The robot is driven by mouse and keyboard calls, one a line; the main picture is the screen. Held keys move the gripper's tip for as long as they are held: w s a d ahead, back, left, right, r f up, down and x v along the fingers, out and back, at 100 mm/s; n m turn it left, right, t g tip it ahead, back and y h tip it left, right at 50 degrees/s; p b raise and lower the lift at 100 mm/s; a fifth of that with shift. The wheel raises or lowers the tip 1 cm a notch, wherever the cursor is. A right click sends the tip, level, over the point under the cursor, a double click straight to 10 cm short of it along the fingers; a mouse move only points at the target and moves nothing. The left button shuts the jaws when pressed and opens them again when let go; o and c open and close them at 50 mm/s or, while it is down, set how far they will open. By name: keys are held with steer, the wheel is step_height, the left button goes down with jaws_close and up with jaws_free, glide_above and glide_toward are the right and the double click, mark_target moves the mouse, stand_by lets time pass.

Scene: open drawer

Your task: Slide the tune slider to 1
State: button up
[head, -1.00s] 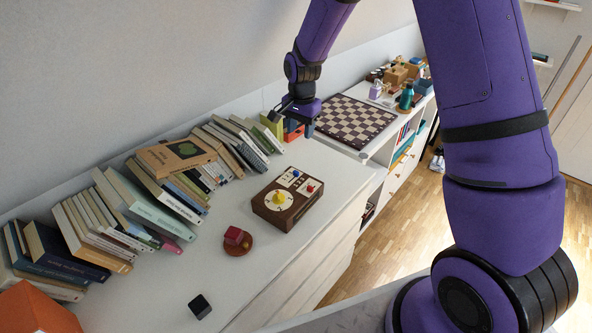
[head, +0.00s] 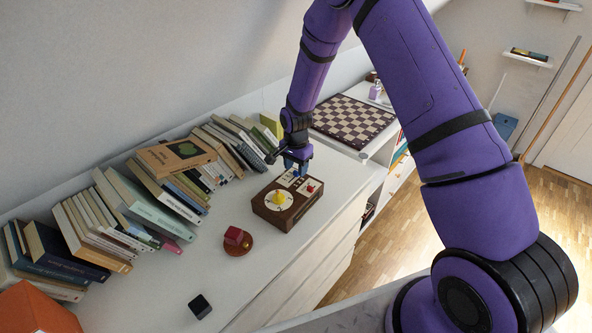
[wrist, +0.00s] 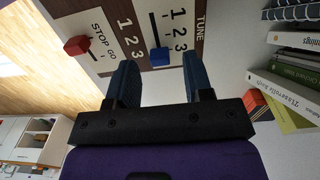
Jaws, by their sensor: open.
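The brown control box (head: 301,212) sits on the white cabinet top, with a yellow dial knob (head: 278,198) and a red knob. In the wrist view the white TUNE plate (wrist: 190,62) has a dark slot with the numbers 1, 2, 3 beside it. The blue slider knob (wrist: 160,56) stands at the 3 end of the slot. My gripper (head: 290,167) is over the back edge of the box. In the wrist view its open fingers (wrist: 159,65) lie on either side of the blue knob; I cannot tell whether they touch it. The gripper hides the blue knob in the head view.
The red STOP/GO knob (wrist: 77,45) is beside the TUNE plate. Leaning books (head: 235,145) stand behind and left of the box. A chessboard (head: 352,121) is beyond.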

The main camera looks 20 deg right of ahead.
mark_target(288, 183)
steer(key=shift+f, duration=0.8)
steer(key=shift+c, duration=0.2)
jaws_close()
steer(key=shift+s+a, duration=0.55)
steer(key=shift+a, duration=0.3)
steer(key=shift+s+a, duration=0.55)
steer(key=shift+a, duration=0.25)
steer(key=shift+o, duration=0.2)
jaws_free()
